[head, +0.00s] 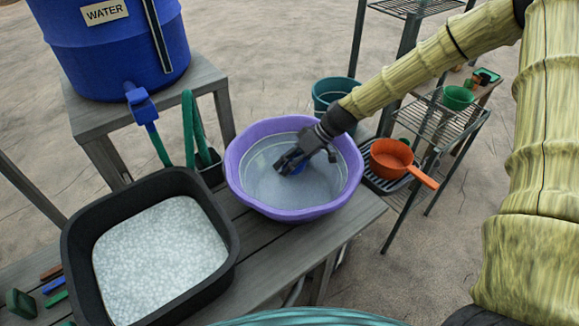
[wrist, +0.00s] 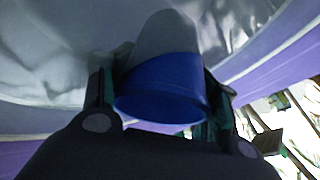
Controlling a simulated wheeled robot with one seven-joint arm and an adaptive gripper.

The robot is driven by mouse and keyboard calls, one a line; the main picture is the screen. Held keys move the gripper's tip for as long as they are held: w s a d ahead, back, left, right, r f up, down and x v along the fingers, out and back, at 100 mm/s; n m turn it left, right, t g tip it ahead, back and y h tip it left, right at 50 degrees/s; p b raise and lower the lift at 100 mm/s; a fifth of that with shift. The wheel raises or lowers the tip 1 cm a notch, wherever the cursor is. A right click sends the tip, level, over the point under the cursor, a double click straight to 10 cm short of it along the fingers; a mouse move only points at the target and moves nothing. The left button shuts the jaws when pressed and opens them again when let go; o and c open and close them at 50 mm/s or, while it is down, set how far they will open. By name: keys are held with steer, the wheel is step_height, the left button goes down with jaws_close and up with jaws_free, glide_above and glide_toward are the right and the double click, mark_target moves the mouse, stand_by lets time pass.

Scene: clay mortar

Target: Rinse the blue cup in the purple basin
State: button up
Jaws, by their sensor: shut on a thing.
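The purple basin (head: 240,190) stands on the grey wooden bench and holds greyish water. My gripper (head: 283,166) reaches down inside the basin from the upper right. In the wrist view my gripper (wrist: 160,105) is shut on the blue cup (wrist: 160,85), with one finger on each side of it. The near end of the cup is blue and its far part looks grey, against the pale water surface. In the head view only a small blue patch of the cup (head: 299,167) shows beside the fingers. How deep the cup sits in the water is hard to tell.
A black tub (head: 225,225) of whitish grains stands left of the basin. A blue water barrel (head: 110,50) with a tap stands behind. A teal bucket (head: 332,92) is behind the basin. An orange dipper (head: 391,158) and a green bowl (head: 458,97) are at right.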

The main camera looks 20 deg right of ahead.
step_height(320, 180, up, 16)
steer(key=p, duration=0.8)
steer(key=shift+f+p, duration=0.2)
steer(key=shift+p, duration=0.15)
stand_by(0.4)
stand_by(1.0)
